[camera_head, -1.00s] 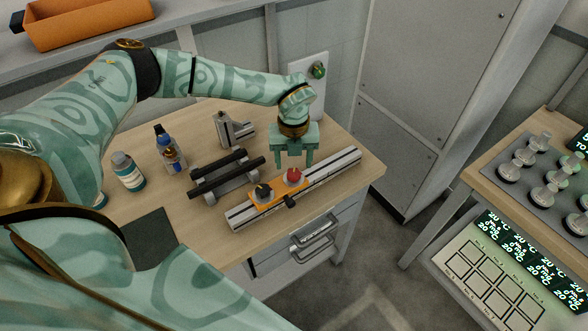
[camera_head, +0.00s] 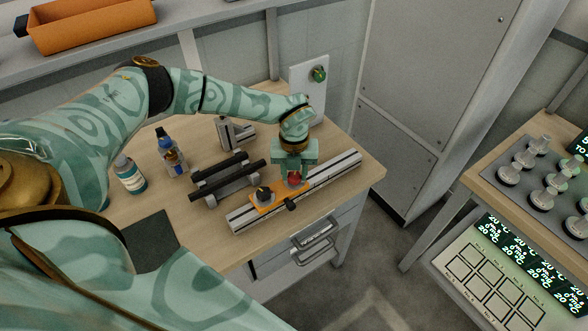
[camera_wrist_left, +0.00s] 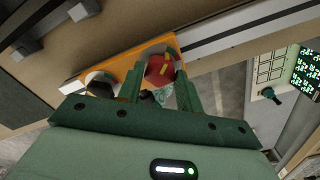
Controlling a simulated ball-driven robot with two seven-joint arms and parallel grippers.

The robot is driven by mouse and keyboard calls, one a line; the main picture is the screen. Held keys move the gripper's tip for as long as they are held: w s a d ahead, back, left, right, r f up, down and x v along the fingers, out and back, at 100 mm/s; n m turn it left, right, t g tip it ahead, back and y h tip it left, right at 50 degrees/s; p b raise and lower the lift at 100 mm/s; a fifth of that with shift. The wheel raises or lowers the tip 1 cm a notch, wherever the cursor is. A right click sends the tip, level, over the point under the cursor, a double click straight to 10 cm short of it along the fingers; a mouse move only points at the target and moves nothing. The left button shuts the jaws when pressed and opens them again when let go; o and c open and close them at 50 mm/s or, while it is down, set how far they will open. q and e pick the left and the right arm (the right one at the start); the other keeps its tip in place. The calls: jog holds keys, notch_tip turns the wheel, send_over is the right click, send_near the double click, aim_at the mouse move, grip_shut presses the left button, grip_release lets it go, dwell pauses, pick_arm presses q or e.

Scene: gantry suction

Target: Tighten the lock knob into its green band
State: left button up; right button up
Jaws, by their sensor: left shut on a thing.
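A red knob (camera_head: 294,181) with a yellow mark sits on the orange carriage (camera_head: 262,211) of the silver rail (camera_head: 331,175). My left gripper (camera_head: 294,178) points down over it and is shut on it, one finger on each side. In the left wrist view the red knob (camera_wrist_left: 160,68) shows between the green fingers (camera_wrist_left: 160,84). A second, dark knob (camera_head: 264,193) stands at the carriage's left end, free of the gripper. My right gripper is not in view.
A grey stand with black bars (camera_head: 226,176) is close behind the rail. A black handle (camera_head: 291,205) juts from the carriage front. Bottles (camera_head: 129,174) stand at the left. A wall panel with a green button (camera_head: 319,74) is behind the gripper.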

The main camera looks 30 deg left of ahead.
aim_at(294, 175)
pick_arm(q)
jog(key=shift+r+m+p, duration=0.1)
jog(key=shift+m+p, duration=0.2)
jog(key=shift+m, duration=0.3)
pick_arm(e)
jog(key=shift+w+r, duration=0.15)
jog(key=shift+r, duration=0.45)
pick_arm(q)
jog(key=o, duration=1)
notch_tip(294, 175, up, 16)
jog(key=shift+r+p, duration=0.1)
jog(key=shift+p, duration=0.55)
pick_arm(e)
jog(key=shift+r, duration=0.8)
